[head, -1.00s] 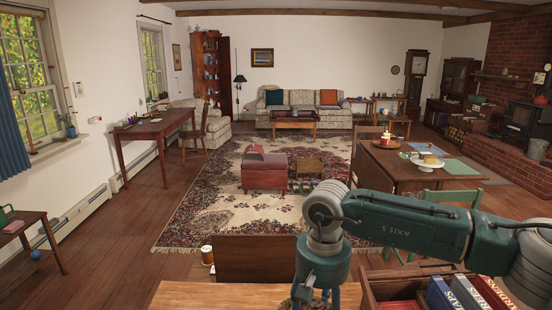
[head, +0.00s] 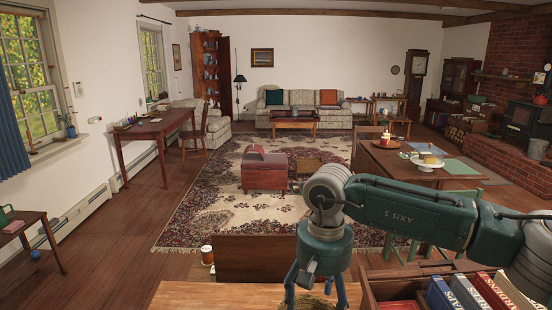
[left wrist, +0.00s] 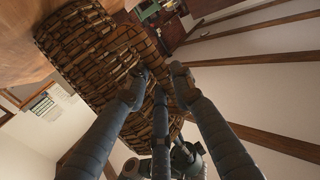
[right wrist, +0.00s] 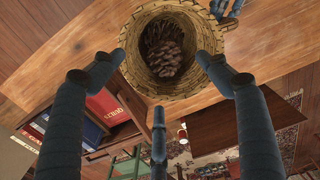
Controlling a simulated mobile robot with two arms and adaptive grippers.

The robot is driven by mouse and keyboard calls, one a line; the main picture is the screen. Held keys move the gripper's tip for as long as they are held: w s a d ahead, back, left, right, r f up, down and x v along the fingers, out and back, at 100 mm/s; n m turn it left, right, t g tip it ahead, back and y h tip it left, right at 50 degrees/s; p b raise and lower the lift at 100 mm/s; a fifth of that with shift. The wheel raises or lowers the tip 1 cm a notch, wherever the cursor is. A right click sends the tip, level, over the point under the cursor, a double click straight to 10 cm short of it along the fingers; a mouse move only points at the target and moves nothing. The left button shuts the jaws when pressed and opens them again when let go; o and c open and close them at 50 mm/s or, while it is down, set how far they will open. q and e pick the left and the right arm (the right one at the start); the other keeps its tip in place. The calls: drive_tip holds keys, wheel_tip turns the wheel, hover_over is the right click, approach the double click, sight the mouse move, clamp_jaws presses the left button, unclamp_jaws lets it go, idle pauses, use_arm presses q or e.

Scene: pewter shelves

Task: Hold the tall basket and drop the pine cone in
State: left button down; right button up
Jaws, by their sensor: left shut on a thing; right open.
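The tall woven basket (right wrist: 130,70) stands on the wooden table top in the right wrist view, its round mouth facing the camera. The brown pine cone (right wrist: 170,55) shows inside the basket's rim; how deep it sits I cannot tell. My right gripper (right wrist: 160,65) is open and empty above the mouth, its fingers spread around the rim. It also shows in the head view (head: 317,292), at the bottom. My left gripper (left wrist: 157,78) is shut on the basket's side, which fills much of the left wrist view (left wrist: 95,45). The left gripper is out of the head view.
A wooden crate of books (head: 372,297) stands close on the right of the table top (head: 220,296). A wooden panel (head: 255,258) is just beyond the table, with a small orange-and-white container (head: 207,254) at its left. The table left of my right gripper looks clear.

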use_arm(q)
drive_tip(key=shift+s+f, duration=0.1)
drive_tip(key=shift+f, duration=0.05)
use_arm(e)
wheel_tip(320, 180, up, 9)
drive_tip(key=shift+a+f, duration=0.1)
idle(1.1)
use_arm(q)
drive_tip(key=c, duration=1.4)
unclamp_jaws()
drive_tip(key=v, duration=1.2)
